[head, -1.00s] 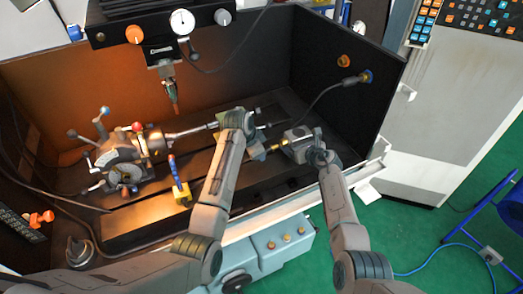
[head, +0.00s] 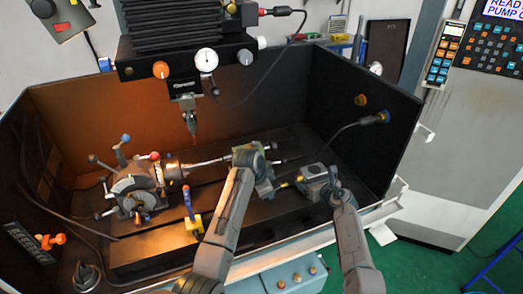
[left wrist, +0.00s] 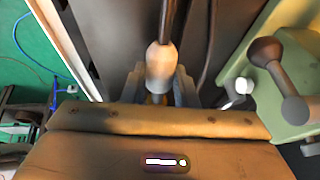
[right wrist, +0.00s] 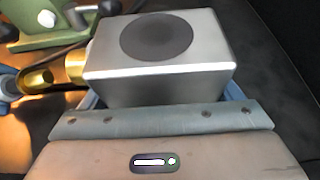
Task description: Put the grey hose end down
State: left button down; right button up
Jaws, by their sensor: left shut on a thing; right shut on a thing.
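The grey hose end seems to be the pale grey sleeve (left wrist: 160,66) on a dark stem in the left wrist view. My left gripper (left wrist: 160,88) is shut on it; a little brass shows between the fingers. In the head view my left gripper (head: 272,187) is over the machine bed and hides most of what it holds. My right gripper (right wrist: 165,98) is shut on a grey metal block (right wrist: 160,55) with a dark round top; the block also shows in the head view (head: 313,174). Brass fittings (right wrist: 75,65) lie between block and left gripper.
The chuck unit (head: 135,190) with several levers stands left on the dark bed. A yellow block with a blue handle (head: 192,224) stands in front. The spindle tool (head: 191,122) hangs above. A dark hose (head: 345,132) runs to the right wall. A green lever unit (left wrist: 285,90) is close by.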

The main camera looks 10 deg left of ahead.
pick_arm(q)
jog(key=s+a+r+m+g, duration=0.1)
jog(key=s+a+r+m, duration=0.2)
jog(key=a, duration=0.4)
jog(key=s+a+r+m+g, duration=0.1)
jog(key=s+a+r, duration=0.1)
jog(key=a+r, duration=0.4)
pick_arm(e)
jog(key=shift+f, duration=0.15)
pick_arm(q)
jog(key=shift+m+y, duration=0.3)
jog(key=f, duration=0.3)
jog(key=a+f, duration=0.1)
jog(key=f, duration=0.3)
jog(key=s+f, duration=0.1)
jog(key=f, duration=0.2)
jog(key=shift+a+f, duration=0.3)
jog(key=shift+a, duration=0.05)
jog(key=shift+f, duration=0.2)
jog(key=c, duration=1.4)
grip_release()
jog(key=shift+c, duration=0.2)
jog(key=v, duration=1.2)
jog(key=shift+r, duration=0.2)
